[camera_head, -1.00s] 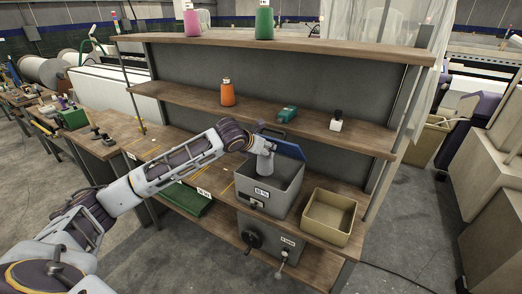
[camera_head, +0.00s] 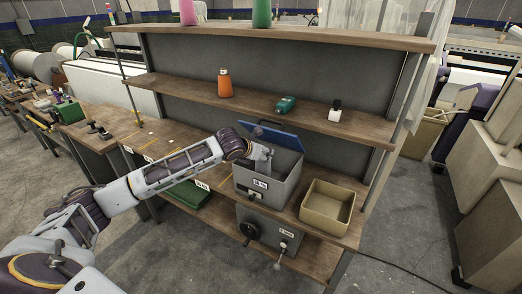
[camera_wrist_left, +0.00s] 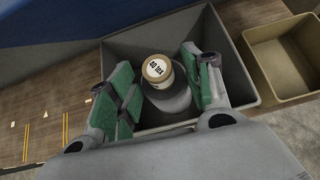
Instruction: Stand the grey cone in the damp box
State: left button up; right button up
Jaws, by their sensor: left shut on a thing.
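The damp box (camera_head: 262,193) is a grey open bin with a white label and a raised blue lid (camera_head: 277,141), standing on the worktop. My left gripper (camera_head: 263,158) is over the box's left part, fingers pointing down. In the left wrist view, its green-padded fingers (camera_wrist_left: 165,90) are shut on the grey cone (camera_wrist_left: 173,100), which has a pale top with a printed label. The cone is seen end-on inside the outline of the box (camera_wrist_left: 235,75). Whether it touches the box floor cannot be told. My right gripper is not in view.
An empty tan bin (camera_head: 327,212) stands just right of the box. Shelves above hold an orange cone (camera_head: 225,84), a teal item (camera_head: 286,104) and a small white item with a black top (camera_head: 335,112). A green tray (camera_head: 192,196) lies low on the left.

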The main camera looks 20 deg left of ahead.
aim_at(259, 166)
pick_arm(q)
jog(key=shift+f+b, duration=0.45)
jog(key=shift+f, duration=2.9)
jog(key=o, duration=1.1)
jog(key=shift+c, duration=0.2)
jog(key=shift+f, duration=0.1)
jog(key=shift+s, duration=0.1)
jog(key=v, duration=1.2)
